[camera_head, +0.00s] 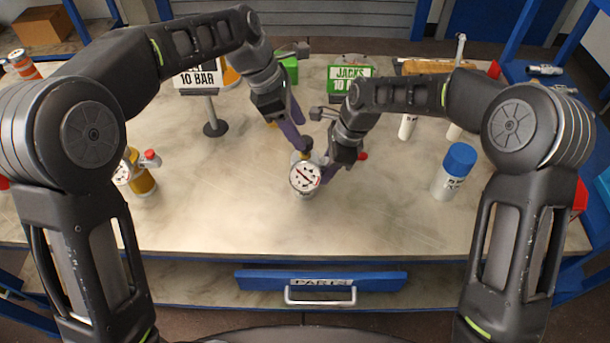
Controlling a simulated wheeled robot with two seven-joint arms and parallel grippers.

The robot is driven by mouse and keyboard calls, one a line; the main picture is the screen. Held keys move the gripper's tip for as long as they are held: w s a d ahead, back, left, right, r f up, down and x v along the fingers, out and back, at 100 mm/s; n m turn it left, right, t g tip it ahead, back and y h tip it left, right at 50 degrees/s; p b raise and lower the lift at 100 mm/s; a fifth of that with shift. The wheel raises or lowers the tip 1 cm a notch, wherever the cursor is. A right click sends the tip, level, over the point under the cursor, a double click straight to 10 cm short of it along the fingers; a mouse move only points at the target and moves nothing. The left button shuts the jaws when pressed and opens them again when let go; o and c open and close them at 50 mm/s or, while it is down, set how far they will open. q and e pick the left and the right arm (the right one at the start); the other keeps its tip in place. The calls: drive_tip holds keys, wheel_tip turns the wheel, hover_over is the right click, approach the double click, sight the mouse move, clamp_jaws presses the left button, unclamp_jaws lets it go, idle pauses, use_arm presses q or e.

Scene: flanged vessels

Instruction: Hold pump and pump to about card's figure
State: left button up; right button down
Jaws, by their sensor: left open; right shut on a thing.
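A small pump with a round white gauge (305,177) stands at the middle of the table. Its dial faces me, but the needle's reading is too small to tell. My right gripper (327,173) is shut on the pump, at the right side behind the gauge; the exact hold is partly hidden. My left gripper (296,132) is open just above the pump, its purple fingers pointing down close to the pump's top. Whether they touch it I cannot tell. A white card (198,79) on a stand reads "10 BAR"; its upper line is partly hidden by my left arm.
A green-topped sign (350,74) reading "JACKS 10" stands behind, partly hidden. A yellow device with a gauge (138,174) stands left. A blue-capped white can (454,172) stands right. The front table middle is clear above the blue drawer (320,280).

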use_arm(q)
drive_tip(key=shift+v, duration=1.55)
drive_tip(key=v, duration=0.7)
drive_tip(key=shift+r, duration=0.25)
drive_tip(key=shift+a, duration=0.1)
use_arm(e)
drive_tip(key=c, duration=1.2)
unclamp_jaws()
drive_tip(key=shift+o, duration=0.2)
drive_tip(key=v, duration=1.2)
